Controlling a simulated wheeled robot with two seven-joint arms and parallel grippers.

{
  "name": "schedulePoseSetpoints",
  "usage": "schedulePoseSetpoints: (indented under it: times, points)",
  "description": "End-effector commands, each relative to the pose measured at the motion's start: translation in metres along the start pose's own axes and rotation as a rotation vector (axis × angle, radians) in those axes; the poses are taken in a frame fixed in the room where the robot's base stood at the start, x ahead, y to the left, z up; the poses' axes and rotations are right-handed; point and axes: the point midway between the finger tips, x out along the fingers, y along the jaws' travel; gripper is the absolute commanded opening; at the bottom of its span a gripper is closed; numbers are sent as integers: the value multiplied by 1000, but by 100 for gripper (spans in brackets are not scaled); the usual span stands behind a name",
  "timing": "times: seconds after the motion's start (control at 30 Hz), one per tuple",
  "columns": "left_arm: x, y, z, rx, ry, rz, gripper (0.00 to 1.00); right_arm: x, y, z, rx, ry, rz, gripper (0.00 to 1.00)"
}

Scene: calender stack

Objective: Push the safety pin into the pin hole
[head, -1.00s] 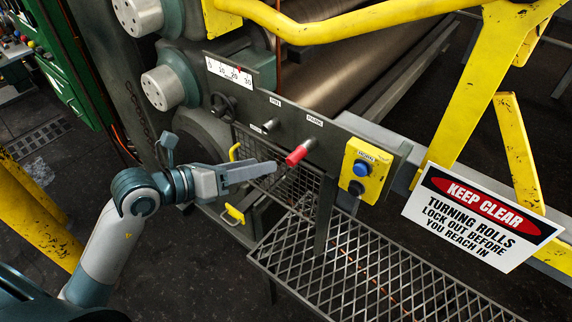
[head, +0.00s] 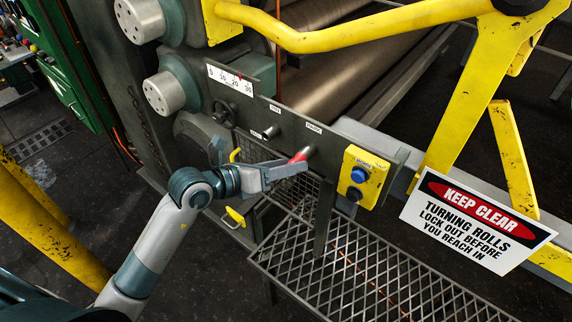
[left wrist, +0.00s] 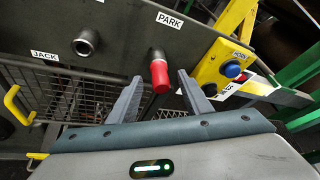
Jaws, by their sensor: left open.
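The safety pin, a grey shaft with a red end (head: 299,156), sticks out of the dark panel at the right-hand fitting. It also shows in the left wrist view (left wrist: 159,73), below the PARK label. A round metal socket (head: 270,132), which looks like the pin hole, is left of it on the panel and shows in the left wrist view (left wrist: 87,42). It looks empty. My left gripper (head: 292,168) is open, its fingers pointing at the panel on either side of the red end. Whether they touch it I cannot tell. My right gripper is not in view.
A yellow button box (head: 362,176) with blue and black buttons is right of the pin. A mesh guard and a metal grate (head: 345,270) lie below. A yellow rail (head: 330,35) crosses above, and a KEEP CLEAR sign (head: 478,222) hangs at the right.

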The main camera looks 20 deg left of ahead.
Motion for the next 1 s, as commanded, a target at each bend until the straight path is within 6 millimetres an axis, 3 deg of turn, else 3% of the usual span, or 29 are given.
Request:
schedulePoseSetpoints:
  times: [0.07, 0.23, 0.27, 0.3, 0.4, 1.0]
  points:
    - [0, 0, 0, 0, 0, 0, 40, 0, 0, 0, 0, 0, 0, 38]
    - [0, 0, 0, 0, 0, 0, 0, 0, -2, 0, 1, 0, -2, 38]
    - [0, 0, 0, 0, 0, 0, 0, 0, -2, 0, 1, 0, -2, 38]
    - [0, 0, 0, 0, 0, 0, 18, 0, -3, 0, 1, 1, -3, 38]
    - [0, 0, 0, 0, 0, 0, 0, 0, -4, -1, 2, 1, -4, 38]
    - [-4, 0, -1, 0, -1, 0, 0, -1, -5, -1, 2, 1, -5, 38]
